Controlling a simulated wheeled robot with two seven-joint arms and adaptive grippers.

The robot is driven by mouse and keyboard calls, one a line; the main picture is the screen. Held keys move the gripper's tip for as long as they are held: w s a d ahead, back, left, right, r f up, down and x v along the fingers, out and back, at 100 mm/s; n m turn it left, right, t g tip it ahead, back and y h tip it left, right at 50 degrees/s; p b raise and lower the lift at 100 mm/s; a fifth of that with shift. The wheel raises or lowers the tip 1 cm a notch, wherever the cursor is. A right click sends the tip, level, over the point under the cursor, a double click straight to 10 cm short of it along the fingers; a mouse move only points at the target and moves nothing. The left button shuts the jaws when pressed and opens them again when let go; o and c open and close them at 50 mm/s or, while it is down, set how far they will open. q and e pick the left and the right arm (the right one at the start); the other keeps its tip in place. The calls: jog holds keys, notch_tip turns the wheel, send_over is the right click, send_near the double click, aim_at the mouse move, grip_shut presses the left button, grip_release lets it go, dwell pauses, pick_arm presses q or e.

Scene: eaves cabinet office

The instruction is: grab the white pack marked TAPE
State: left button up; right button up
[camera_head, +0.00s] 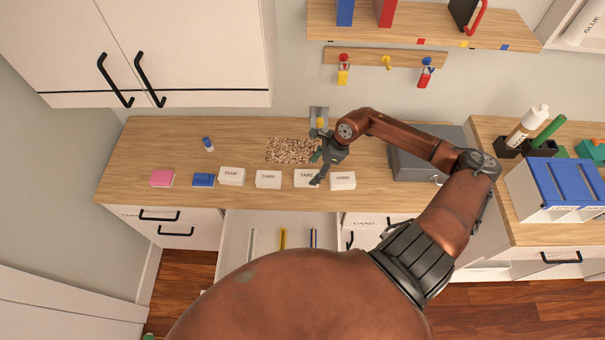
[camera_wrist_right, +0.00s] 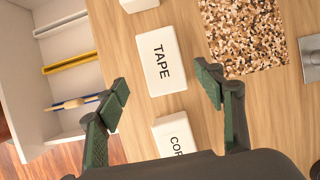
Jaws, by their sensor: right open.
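The white pack marked TAPE (camera_head: 305,178) lies on the wooden counter in a row of white packs. In the right wrist view the TAPE pack (camera_wrist_right: 161,62) lies flat, ahead of the fingertips and roughly between their lines. My right gripper (camera_head: 325,160) is over the counter at the TAPE pack and partly covers it in the head view. In the wrist view the right gripper (camera_wrist_right: 163,95) has its fingers wide apart with nothing between them. How high it is above the pack is hard to tell. My left gripper is not in view.
White packs marked GLUE (camera_head: 232,176) and CARD (camera_head: 268,179) lie left of it; another white pack (camera_head: 343,180) lies close on its right. A speckled mat (camera_head: 290,151) lies behind. An open drawer (camera_head: 265,232) is below the counter edge. A grey box (camera_head: 408,165) stands right.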

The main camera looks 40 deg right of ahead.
aim_at(308, 175)
jog(key=x, duration=0.3)
jog(key=shift+w+f, duration=0.1)
jog(key=shift+w, duration=0.15)
jog(key=x, duration=0.2)
jog(key=shift+f+p, duration=0.3)
jog(key=shift+f, duration=0.1)
jog(key=c, duration=1.1)
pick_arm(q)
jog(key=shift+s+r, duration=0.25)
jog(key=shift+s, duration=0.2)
pick_arm(e)
jog(key=shift+c, duration=1)
